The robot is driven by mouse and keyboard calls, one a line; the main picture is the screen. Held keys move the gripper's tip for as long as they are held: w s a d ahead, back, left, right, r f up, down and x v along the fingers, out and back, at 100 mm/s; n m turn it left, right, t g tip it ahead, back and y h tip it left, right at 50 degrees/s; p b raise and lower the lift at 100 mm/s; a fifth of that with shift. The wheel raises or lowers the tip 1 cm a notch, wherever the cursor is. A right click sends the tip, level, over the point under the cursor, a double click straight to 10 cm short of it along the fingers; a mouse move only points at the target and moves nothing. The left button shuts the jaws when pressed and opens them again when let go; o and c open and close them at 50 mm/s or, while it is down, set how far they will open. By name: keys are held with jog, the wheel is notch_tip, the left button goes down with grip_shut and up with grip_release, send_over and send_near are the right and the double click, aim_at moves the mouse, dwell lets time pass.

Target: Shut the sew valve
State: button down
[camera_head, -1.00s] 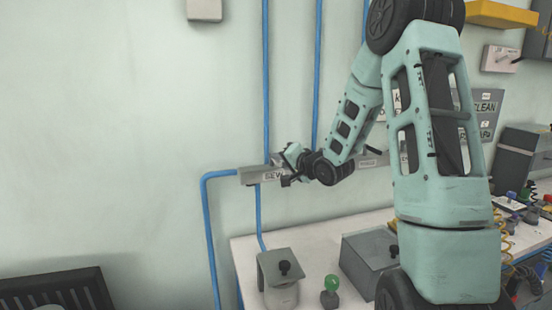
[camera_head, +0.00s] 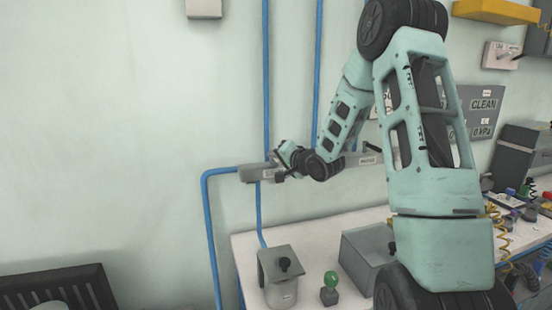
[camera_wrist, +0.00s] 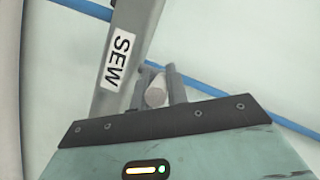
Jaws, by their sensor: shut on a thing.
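The sew valve sits on a grey wall bar (camera_head: 252,174), which carries a white SEW label (camera_wrist: 119,60). In the head view the label is partly covered by my gripper (camera_head: 277,172). In the wrist view the valve handle (camera_wrist: 156,91) is a pale grey round stub beside the bar. My gripper (camera_wrist: 156,84) has one finger on each side of the handle and is shut on it. The valve's inner position cannot be seen.
Blue pipes (camera_head: 210,230) run down the wall and join the bar. A white table (camera_head: 318,246) below holds a grey box (camera_head: 366,260), a metal holder (camera_head: 279,278) and a green-knobbed part (camera_head: 331,279). Open wall lies to the left.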

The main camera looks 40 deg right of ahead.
jog(key=d+n+y+p, duration=0.1)
jog(key=n+y+p, duration=0.1)
jog(key=y+p, duration=0.1)
jog(key=d+n+g+y+p, duration=0.1)
jog(key=n+y+p, duration=0.1)
jog(key=y+p, duration=0.1)
jog(key=n+g+y+p, duration=0.1)
jog(key=n+y+p, duration=0.2)
jog(key=p, duration=0.1)
jog(key=shift+s+d+y, duration=0.2)
jog(key=shift+d+y, duration=0.1)
jog(key=shift+d, duration=0.1)
jog(key=c, duration=1.7)
grip_release()
